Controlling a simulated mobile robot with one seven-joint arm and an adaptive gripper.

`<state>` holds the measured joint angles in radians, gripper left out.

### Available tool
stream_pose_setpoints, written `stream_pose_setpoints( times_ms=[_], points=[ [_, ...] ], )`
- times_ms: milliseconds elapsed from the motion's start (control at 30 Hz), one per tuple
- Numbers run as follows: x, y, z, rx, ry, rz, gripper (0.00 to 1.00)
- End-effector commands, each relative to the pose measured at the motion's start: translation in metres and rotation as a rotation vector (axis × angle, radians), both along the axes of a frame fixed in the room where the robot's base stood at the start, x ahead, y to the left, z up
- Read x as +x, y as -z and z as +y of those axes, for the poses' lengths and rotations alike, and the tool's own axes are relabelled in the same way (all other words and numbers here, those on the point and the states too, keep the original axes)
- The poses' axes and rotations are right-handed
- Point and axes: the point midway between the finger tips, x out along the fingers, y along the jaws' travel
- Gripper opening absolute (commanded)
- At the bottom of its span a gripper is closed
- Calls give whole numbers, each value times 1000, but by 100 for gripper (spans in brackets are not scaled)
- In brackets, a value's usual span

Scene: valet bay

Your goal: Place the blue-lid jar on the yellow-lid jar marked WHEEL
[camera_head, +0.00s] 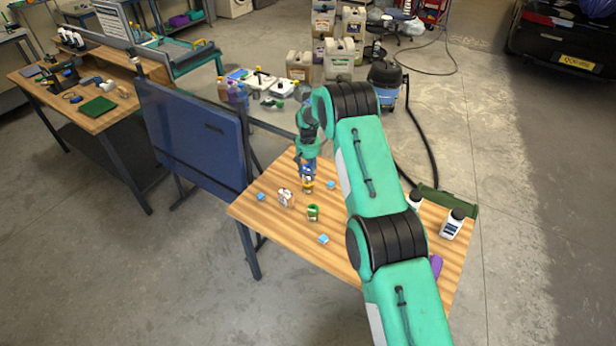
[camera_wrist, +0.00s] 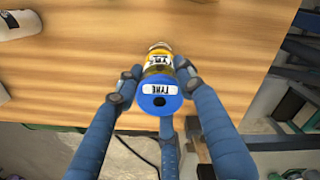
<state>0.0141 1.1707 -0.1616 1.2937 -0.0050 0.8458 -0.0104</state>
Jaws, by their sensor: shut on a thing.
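My gripper (camera_head: 307,176) is shut on the blue-lid jar, above the wooden table. The blue lid (camera_wrist: 160,93) faces the camera in the wrist view, with a white label that seems to read TYRE, and my fingers close around the jar. A yellow part with a pale label (camera_wrist: 158,61) shows just beyond the lid. In the head view a yellow part (camera_head: 308,187) shows directly below the blue lid. I cannot tell whether this yellow is the held jar's own body or a yellow-lid jar under it. The marking WHEEL is not readable anywhere.
A green-and-yellow jar (camera_head: 313,213) and a white object (camera_head: 286,198) stand nearby on the table (camera_head: 268,219). Small blue blocks (camera_head: 323,239) lie around. A blue panel (camera_head: 195,130) stands left.

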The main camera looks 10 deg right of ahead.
Motion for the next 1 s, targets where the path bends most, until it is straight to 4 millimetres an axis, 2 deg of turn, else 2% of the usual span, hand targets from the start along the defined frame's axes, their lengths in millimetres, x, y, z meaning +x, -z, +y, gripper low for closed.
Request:
stream_pose_setpoints(
  times_ms=[100, 300, 733, 767, 833, 867, 1000],
  points=[
    [0, 12, 0, 0, 0, 1, 16],
    [-1, 24, 0, 0, 0, 1, 16],
    [0, 28, 0, 0, 0, 0, 16],
    [0, 28, 0, 0, 0, 0, 39],
    [0, 27, 0, 0, 0, 0, 53],
    [0, 27, 0, 0, 0, 0, 56],
    [0, 27, 0, 0, 0, 0, 56]
  ],
)
